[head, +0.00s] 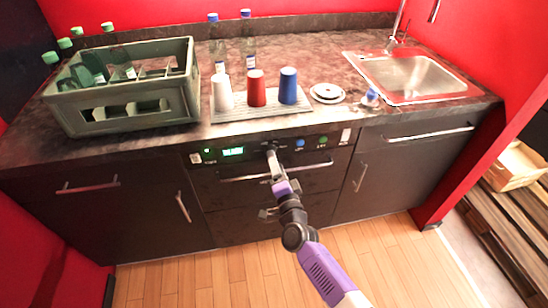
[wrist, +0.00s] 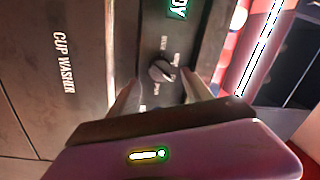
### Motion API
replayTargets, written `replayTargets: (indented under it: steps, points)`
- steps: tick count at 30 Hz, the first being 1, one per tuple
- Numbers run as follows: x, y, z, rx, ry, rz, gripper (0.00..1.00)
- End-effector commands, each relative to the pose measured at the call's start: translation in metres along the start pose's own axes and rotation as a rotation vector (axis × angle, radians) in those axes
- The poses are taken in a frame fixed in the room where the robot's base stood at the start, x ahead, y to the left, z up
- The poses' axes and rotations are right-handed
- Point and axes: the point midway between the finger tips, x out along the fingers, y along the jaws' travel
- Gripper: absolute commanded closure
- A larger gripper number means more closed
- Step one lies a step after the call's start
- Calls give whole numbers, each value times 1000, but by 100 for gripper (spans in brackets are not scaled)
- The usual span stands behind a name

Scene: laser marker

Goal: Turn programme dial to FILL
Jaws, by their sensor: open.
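The programme dial (wrist: 160,70) is a small dark round knob on the black panel in the wrist view. Small labels surround it, too blurred to read, and I cannot tell which one it points at. My gripper (wrist: 159,80) is open, with one pale finger on each side of the dial; I cannot tell whether either finger touches it. In the head view my gripper (head: 272,152) is at the control panel (head: 255,149), and it largely hides the dial.
A lit green display (head: 233,151) and several buttons share the panel. A bar handle (head: 310,168) runs just below. Above, red (head: 257,90), white (head: 222,95) and blue cups (head: 288,87) stand on a tray, with a bottle crate (head: 120,115) left and a sink (head: 415,75) right.

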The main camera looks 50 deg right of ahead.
Motion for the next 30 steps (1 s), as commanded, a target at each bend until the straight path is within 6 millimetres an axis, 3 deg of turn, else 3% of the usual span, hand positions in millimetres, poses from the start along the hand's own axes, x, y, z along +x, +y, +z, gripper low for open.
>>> replayTargets:
  steps: [3, 10, 30]
  points:
    - [-21, 0, 0, 1, -2, 1, 42]
    - [-44, 0, 0, 0, -1, 0, 42]
    - [-47, 0, 1, -5, -1, 0, 42]
